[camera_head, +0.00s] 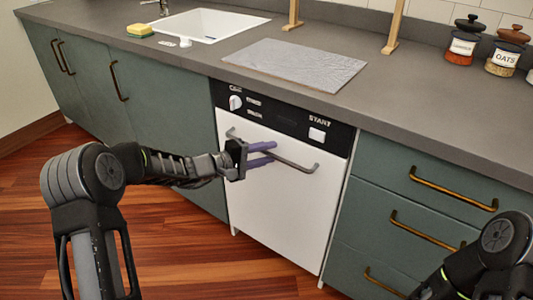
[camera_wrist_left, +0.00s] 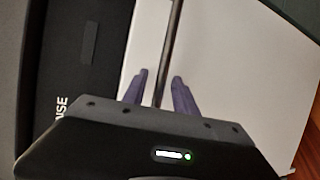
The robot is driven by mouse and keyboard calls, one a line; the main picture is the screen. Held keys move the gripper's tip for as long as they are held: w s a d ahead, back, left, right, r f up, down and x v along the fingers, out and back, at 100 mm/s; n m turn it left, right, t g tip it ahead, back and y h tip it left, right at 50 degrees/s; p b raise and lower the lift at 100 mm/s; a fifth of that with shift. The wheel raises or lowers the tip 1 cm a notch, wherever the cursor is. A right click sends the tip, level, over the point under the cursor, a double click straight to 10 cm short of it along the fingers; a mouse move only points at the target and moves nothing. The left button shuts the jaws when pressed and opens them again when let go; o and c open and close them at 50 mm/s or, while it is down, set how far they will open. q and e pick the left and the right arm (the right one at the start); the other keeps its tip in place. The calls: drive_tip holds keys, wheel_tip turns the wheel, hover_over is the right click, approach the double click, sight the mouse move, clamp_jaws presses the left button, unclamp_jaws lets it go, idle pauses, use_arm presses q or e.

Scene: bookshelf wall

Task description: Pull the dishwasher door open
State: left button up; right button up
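The dishwasher has a white door (camera_head: 272,210) under a black control panel (camera_head: 262,108); the door looks closed, flush with the cabinets. Its grey bar handle (camera_head: 297,164) runs across the upper door. My left gripper (camera_head: 268,153) is at the handle, with one purple finger above the bar and one below. In the left wrist view, the handle (camera_wrist_left: 173,40) passes between the two open fingers (camera_wrist_left: 160,78), with a visible gap on each side. Of my right arm only dark links show at the lower right; its fingers are out of frame.
Green drawers (camera_head: 430,195) with brass handles stand right of the dishwasher, and green cabinets (camera_head: 165,120) stand left. The grey counter (camera_head: 210,60) above holds a board (camera_head: 295,64), a sponge (camera_head: 139,30) and jars (camera_head: 464,42). Wooden floor in front is clear.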

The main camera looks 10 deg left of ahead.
use_arm(q)
drive_tip(key=shift+c, duration=0.4)
clamp_jaws()
idle(0.9)
